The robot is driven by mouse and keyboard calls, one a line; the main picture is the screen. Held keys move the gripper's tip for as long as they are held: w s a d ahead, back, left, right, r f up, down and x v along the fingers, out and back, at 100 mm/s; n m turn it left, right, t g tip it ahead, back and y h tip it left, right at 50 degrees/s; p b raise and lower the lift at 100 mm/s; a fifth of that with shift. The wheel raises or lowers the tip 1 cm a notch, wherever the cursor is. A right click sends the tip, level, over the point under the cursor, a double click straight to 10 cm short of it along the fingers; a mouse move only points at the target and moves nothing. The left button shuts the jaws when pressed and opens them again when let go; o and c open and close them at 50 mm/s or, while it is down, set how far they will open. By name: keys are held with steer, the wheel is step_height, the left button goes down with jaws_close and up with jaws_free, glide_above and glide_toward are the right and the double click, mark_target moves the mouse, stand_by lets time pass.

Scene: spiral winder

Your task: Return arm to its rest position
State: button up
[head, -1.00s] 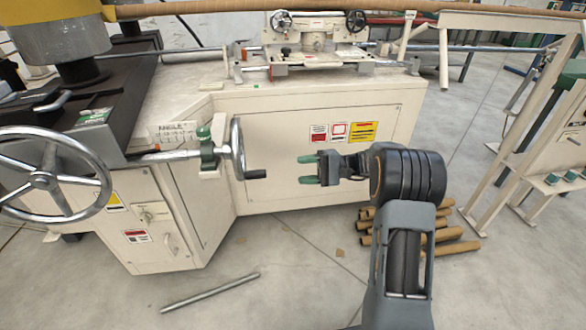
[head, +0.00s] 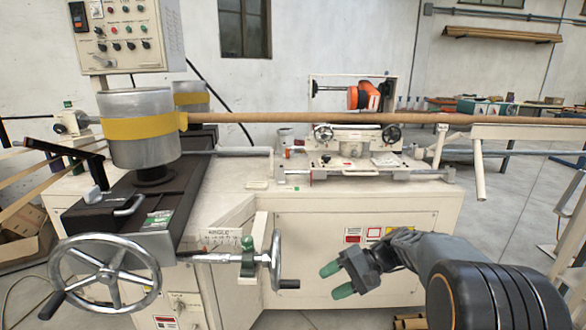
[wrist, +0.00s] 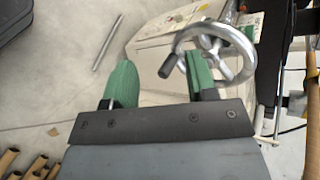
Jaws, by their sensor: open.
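My gripper (head: 337,281) is in front of the cream machine cabinet in the head view, right of the small handwheel (head: 276,262). Its two green fingertips are apart with nothing between them. In the wrist view my gripper (wrist: 160,82) also shows open and empty. A chrome handwheel (wrist: 238,55) with a dark knob appears behind the right finger there. The gripper looks apart from the handwheel in the head view. My arm comes in from the lower right of the head view.
The winder cabinet (head: 350,225) fills the middle. A large handwheel (head: 107,272) is at lower left. Cardboard tubes (head: 408,322) lie on the floor below my arm; tubes (wrist: 30,165) also show at the wrist view's lower left. A metal rod (wrist: 108,42) lies on open floor.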

steer(key=s+d+r+n+t+h+p, duration=0.1)
steer(key=s+d+r+t+h+p, duration=0.1)
steer(key=s+r+h+p, duration=0.4)
steer(key=s+d+r+n+t+h+p, duration=0.2)
steer(key=s+r+h+p, duration=0.4)
steer(key=r+p, duration=0.8)
steer(key=shift+s+d+r+t, duration=0.5)
steer(key=shift+s+d+r, duration=0.45)
steer(key=shift+s, duration=0.65)
